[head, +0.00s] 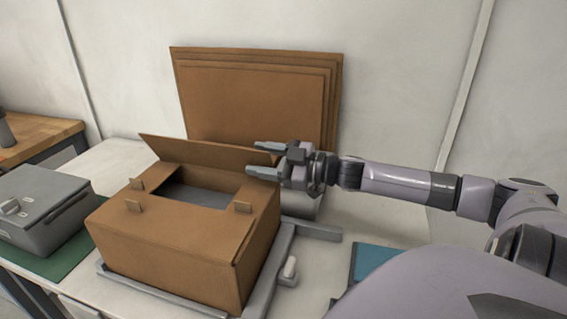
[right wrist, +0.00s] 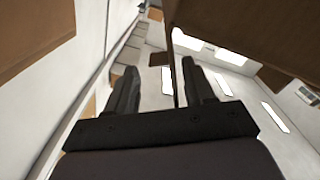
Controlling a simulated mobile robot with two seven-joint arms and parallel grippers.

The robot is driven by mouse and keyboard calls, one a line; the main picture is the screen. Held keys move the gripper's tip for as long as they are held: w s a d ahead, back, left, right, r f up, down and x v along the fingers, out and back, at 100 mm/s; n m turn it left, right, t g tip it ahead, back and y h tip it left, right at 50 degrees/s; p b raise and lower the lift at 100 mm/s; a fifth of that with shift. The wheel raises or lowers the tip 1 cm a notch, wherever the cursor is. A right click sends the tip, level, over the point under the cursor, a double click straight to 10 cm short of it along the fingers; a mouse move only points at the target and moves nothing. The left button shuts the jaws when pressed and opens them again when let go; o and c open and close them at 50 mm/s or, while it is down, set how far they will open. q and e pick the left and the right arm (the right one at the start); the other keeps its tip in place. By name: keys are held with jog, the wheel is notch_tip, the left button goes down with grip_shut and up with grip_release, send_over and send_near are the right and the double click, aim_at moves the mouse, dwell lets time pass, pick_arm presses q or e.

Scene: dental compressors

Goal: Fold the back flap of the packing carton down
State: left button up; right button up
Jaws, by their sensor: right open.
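The brown packing carton (head: 170,245) stands on the table with its top partly open and a grey interior showing. Its back flap (head: 205,152) stands up along the far edge, leaning backward. The front of the top is covered by a flat brown panel (head: 160,218). My right gripper (head: 256,159) is open and empty at the right end of the back flap. In the right wrist view its two fingers (right wrist: 158,85) are spread, and a brown cardboard edge (right wrist: 176,55) shows between them; I cannot tell whether they touch it. My left gripper is not in view.
A grey frame (head: 268,270) surrounds the carton's base. Flat cardboard sheets (head: 250,100) lean on the wall behind. A grey case (head: 40,215) on a green mat stands at left, and a blue item (head: 373,262) lies at right.

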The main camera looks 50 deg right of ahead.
jog(key=shift+p+v, duration=0.3)
jog(key=shift+v, duration=1.05)
jog(key=shift+p+v, duration=0.55)
jog(key=shift+v, duration=0.75)
